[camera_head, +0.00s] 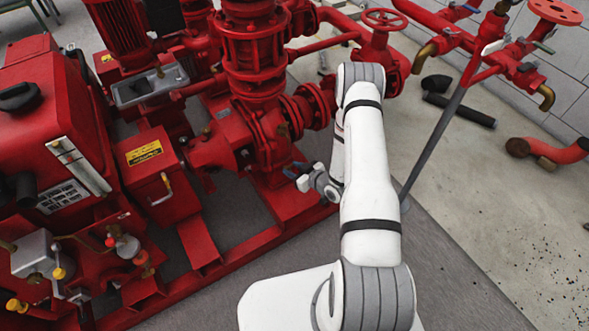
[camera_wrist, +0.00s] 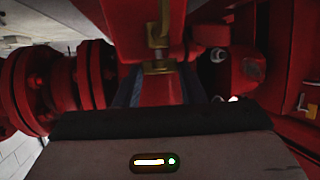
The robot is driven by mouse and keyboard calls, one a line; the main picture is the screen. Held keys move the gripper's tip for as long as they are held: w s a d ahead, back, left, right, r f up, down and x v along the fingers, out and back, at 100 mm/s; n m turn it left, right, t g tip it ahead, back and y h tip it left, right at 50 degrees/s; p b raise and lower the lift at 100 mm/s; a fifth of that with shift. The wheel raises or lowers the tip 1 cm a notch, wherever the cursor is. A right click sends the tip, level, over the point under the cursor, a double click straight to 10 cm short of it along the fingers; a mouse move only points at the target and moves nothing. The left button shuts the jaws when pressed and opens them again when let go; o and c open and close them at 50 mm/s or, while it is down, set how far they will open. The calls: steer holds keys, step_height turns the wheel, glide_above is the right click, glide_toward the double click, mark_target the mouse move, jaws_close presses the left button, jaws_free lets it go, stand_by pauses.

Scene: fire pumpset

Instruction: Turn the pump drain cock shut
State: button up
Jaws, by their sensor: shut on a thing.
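The pump drain cock (camera_wrist: 160,67) shows in the wrist view as a brass fitting under a short vertical stem, at the middle of the red pump. My gripper (camera_head: 297,171) is low at the pump's side in the head view. In the wrist view its two dark bluish fingers (camera_wrist: 159,88) stand either side of a red part just below the brass, and they are shut on the cock's handle. The handle's outline and angle are mostly hidden by the fingers and the gripper body. In the head view the cock is too small to tell.
The red pump (camera_head: 250,60) rises above my gripper. A flanged pipe (camera_wrist: 50,85) is close on the left in the wrist view. The red base frame (camera_head: 290,205) runs below. A grey slanted post (camera_head: 432,150) stands right of my arm, with open floor beyond.

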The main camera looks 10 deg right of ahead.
steer(key=shift+c, duration=0.7)
steer(key=shift+s+a+m+t+h, duration=0.15)
steer(key=shift+m+t+h, duration=0.25)
steer(key=shift+m+h, duration=0.4)
steer(key=shift+w+a+m+t+h, duration=0.1)
steer(key=shift+a+m+t+h, duration=0.1)
steer(key=shift+m+t+h, duration=0.4)
steer(key=o, duration=1)
steer(key=shift+s+g, duration=0.1)
steer(key=shift+g, duration=0.2)
steer(key=shift+d, duration=0.1)
steer(key=p+v, duration=0.1)
steer(key=v, duration=0.6)
steer(key=shift+s+r, duration=0.15)
steer(key=shift+s, duration=0.25)
